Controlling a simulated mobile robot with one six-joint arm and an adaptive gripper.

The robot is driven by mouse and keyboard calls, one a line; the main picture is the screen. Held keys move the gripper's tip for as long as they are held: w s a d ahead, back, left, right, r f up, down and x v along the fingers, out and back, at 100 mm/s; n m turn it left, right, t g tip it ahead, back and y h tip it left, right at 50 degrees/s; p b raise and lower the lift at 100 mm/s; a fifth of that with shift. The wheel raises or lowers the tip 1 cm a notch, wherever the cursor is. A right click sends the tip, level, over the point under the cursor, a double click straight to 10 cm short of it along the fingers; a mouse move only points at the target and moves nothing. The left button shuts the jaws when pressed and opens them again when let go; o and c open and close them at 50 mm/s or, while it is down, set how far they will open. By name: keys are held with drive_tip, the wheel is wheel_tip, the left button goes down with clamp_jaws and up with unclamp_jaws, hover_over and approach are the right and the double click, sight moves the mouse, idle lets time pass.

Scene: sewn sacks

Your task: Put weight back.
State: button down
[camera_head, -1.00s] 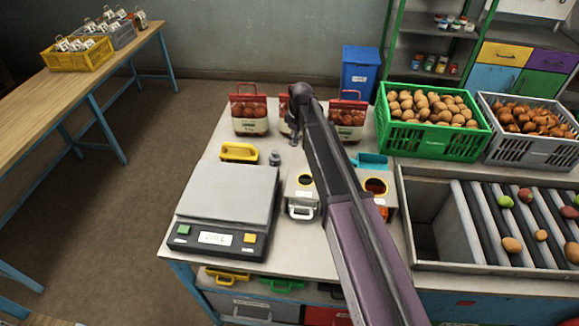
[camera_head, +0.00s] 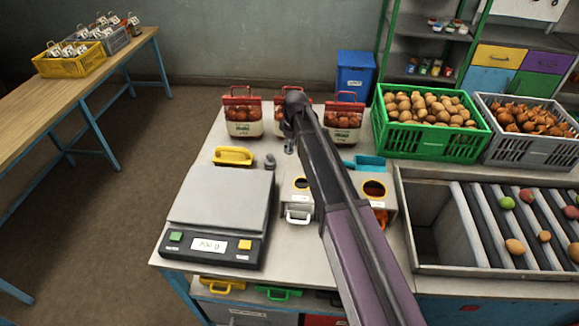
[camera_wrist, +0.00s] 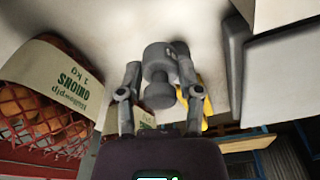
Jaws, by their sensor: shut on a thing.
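A grey metal weight with a knob (camera_wrist: 158,75) sits between the fingertips of my gripper (camera_wrist: 159,70) in the wrist view. The gripper is shut on it. In the head view my gripper (camera_head: 289,147) points down at the table behind the scale, partly hidden by my arm. A small grey weight (camera_head: 270,161) stands on the table just left of it, near the yellow-handled item. In the wrist view a darker grey shape shows right behind the held weight. I cannot tell whether the held weight touches the table.
The grey scale (camera_head: 219,200) stands at front left, its plate empty. The yellow-handled item (camera_head: 233,156) lies behind it. Red-netted onion sacks (camera_head: 243,116) stand at the back, one (camera_wrist: 45,95) close to my gripper. White bins (camera_head: 298,205) and a green crate (camera_head: 389,126) are to the right.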

sight(293, 148)
drive_tip(key=shift+f+b, duration=2)
drive_tip(key=shift+f, duration=0.4)
drive_tip(key=shift+f+b, duration=1.85)
drive_tip(key=shift+f, duration=0.05)
drive_tip(key=shift+f, duration=0.1)
drive_tip(key=shift+c, duration=1.3)
unclamp_jaws()
drive_tip(key=shift+r, duration=0.2)
drive_tip(key=r+p, duration=0.4)
drive_tip(key=d+r+p, duration=0.1)
drive_tip(key=r+p, duration=0.7)
drive_tip(key=shift+s+d, duration=0.15)
drive_tip(key=shift+s, duration=0.15)
drive_tip(key=shift+f, duration=0.1)
